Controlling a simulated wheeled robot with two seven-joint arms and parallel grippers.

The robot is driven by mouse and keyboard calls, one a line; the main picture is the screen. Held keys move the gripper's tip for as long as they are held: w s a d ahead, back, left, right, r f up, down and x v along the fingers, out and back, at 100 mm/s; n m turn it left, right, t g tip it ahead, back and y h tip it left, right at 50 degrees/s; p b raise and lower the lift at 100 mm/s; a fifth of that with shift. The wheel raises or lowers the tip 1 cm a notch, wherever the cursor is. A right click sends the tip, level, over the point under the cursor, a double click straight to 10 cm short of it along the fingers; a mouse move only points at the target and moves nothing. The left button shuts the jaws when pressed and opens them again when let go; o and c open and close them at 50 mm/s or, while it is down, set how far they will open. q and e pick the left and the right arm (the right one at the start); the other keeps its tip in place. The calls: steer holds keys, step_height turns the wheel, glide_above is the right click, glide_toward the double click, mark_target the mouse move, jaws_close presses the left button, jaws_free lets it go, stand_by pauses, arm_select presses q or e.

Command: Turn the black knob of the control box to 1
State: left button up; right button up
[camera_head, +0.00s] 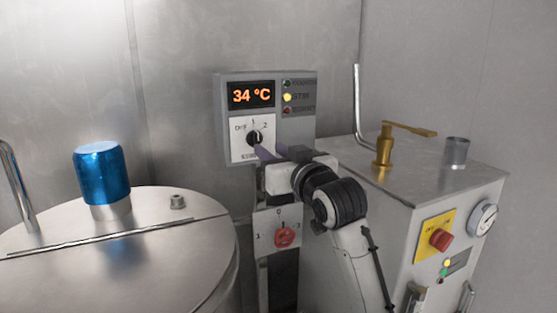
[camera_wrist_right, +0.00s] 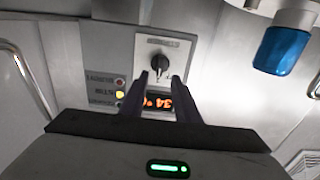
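The control box (camera_head: 217,119) is on the far wall in the head view, with a display (camera_head: 251,95) reading 34 °C. Below it, the black knob (camera_head: 254,138) sits on a white plate marked OFF, 1 and 2. I cannot tell for sure which mark it points to. My right gripper (camera_head: 261,151) is just below the knob, partly covering the plate. In the right wrist view, where the box appears upside down, my right gripper (camera_wrist_right: 160,76) has its fingers apart, tips near the knob (camera_wrist_right: 159,63). Contact is unclear. My left gripper is out of view.
A red knob (camera_head: 284,237) on a lower plate is below my right gripper. A metal tank (camera_head: 190,260) with a blue cap (camera_head: 101,172) stands left. A grey cabinet (camera_head: 340,250) with a brass valve (camera_head: 384,150) and red button (camera_head: 441,240) stands right.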

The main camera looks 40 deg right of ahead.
steer(key=v, duration=0.3)
steer(key=shift+s+a, duration=0.1)
steer(key=shift+s, duration=0.25)
steer(key=s+a+f+n+g+y, duration=0.1)
steer(key=s+a+f+g, duration=0.15)
steer(key=f, duration=0.65)
steer(key=s+a+f+n+g+y, duration=0.1)
steer(key=s+a+f+g, duration=0.2)
steer(key=f, duration=0.7)
steer(key=s+a+f+n+g+y, duration=0.1)
steer(key=s+a+f+g, duration=0.2)
steer(key=f, duration=0.6)
steer(key=s+a+f+n+g+y, duration=0.1)
steer(key=s+a+f+g, duration=0.25)
steer(key=s+f, duration=0.55)
steer(key=s+a+f+n+g+y, duration=0.15)
steer(key=s+a+f, duration=0.3)
steer(key=s, duration=0.85)
steer(key=w+a+f+t, duration=0.2)
steer(key=f, duration=0.4)
steer(key=w+a+f+t+y, duration=0.1)
steer(key=w+a+f+t, duration=0.1)
steer(key=f, duration=0.4)
steer(key=shift+w+a+f+m+t, duration=0.2)
steer(key=shift+w+f+m+t, duration=0.2)
steer(key=shift+w, duration=0.15)
